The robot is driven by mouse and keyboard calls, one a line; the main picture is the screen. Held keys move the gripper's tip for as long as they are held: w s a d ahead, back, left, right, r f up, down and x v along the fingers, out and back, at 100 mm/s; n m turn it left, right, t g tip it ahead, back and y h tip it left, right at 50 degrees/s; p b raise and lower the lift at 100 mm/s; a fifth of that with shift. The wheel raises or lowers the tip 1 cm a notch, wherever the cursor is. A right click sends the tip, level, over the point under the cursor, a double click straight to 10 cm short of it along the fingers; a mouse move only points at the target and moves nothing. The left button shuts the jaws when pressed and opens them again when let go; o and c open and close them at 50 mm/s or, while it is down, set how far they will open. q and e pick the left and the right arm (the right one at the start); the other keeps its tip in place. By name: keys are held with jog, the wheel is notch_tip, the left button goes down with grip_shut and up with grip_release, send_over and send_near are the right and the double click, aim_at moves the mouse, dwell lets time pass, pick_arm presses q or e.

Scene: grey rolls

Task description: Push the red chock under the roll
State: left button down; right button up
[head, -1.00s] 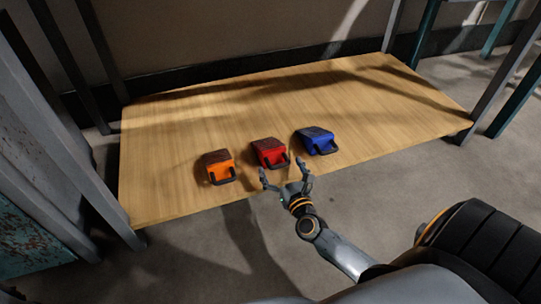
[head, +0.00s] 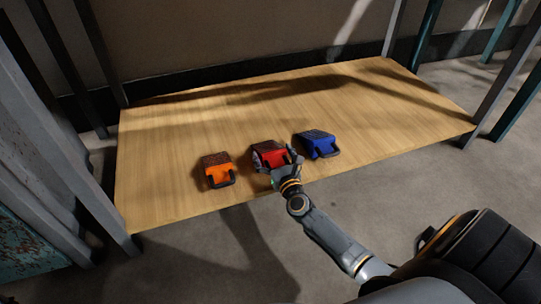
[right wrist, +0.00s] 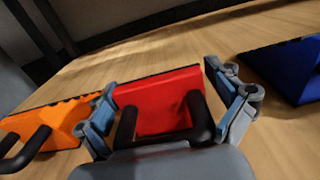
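The red chock (head: 268,151) is a wedge with a dark ribbed slope and a black handle. It lies on the wooden board between two other chocks, and fills the middle of the right wrist view (right wrist: 165,100). My right gripper (head: 275,155) is at its handle end, one finger along each side. I see no roll. My left gripper is out of view.
An orange chock (head: 218,171) lies to the left and a blue chock (head: 317,144) to the right, both close by. The wooden board (head: 420,120) is clear behind them. Grey posts (head: 500,80) stand at its ends and a wall runs behind.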

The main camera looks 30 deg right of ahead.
jog(key=c, duration=1.1)
jog(key=shift+r, duration=0.1)
jog(key=shift+c, duration=0.6)
